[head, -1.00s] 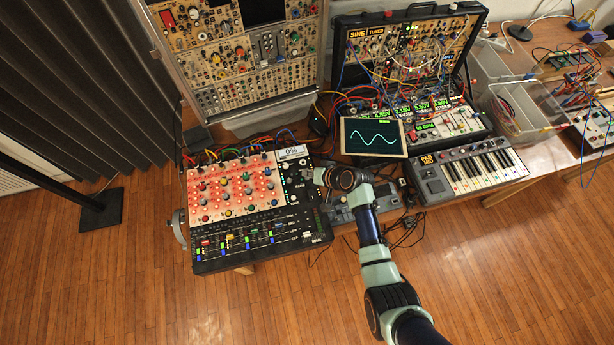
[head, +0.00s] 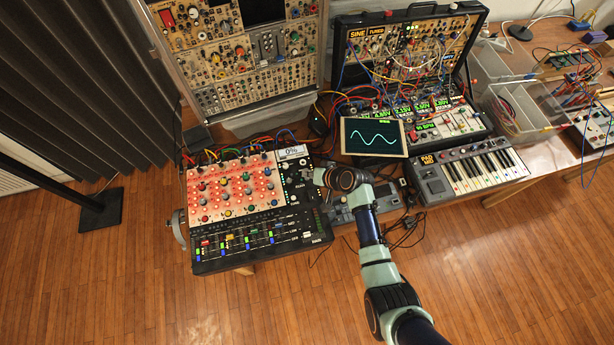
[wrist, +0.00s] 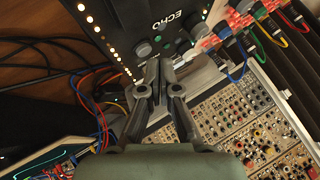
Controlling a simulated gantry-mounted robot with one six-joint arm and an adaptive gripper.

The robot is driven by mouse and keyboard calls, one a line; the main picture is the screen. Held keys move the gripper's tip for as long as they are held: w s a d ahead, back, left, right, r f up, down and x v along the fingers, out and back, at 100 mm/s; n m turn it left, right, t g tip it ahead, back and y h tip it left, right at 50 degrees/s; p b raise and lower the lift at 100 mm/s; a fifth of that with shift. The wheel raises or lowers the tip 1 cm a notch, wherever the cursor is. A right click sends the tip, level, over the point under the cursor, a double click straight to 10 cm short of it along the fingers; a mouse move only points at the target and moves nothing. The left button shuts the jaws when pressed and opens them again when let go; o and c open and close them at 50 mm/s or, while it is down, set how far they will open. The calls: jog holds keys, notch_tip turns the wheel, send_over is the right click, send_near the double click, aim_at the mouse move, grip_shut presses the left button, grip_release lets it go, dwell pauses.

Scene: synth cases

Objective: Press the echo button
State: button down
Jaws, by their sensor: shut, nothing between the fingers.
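The black panel marked ECHO (wrist: 168,22) is in the upper middle of the wrist view, with a line of small lit dots along one side. In the head view it is the dark strip (head: 297,188) beside the red-lit synth panel. Grey round controls (wrist: 143,49) sit on it near my fingertips; I cannot tell which one is the echo button. My gripper (wrist: 158,70) is shut and empty, its tips close to the panel's controls. Whether they touch is not clear. In the head view my own wrist largely hides the fingers.
Coloured patch cables (wrist: 275,30) rise close to the gripper on the right of the wrist view. A tilted screen with a sine wave (head: 373,137) and a small keyboard (head: 468,174) stand right of the arm in the head view. The modular rack (head: 245,60) stands behind.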

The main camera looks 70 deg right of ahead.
aim_at(309, 179)
jog(key=shift+f, duration=0.1)
dwell(0.3)
jog(key=shift+f+b, duration=0.35)
dwell(0.4)
jog(key=shift+r+p, duration=0.45)
notch_tip(309, 179, up, 6)
jog(key=p, duration=0.5)
jog(key=shift+r+p, duration=0.15)
jog(key=shift+p, duration=0.25)
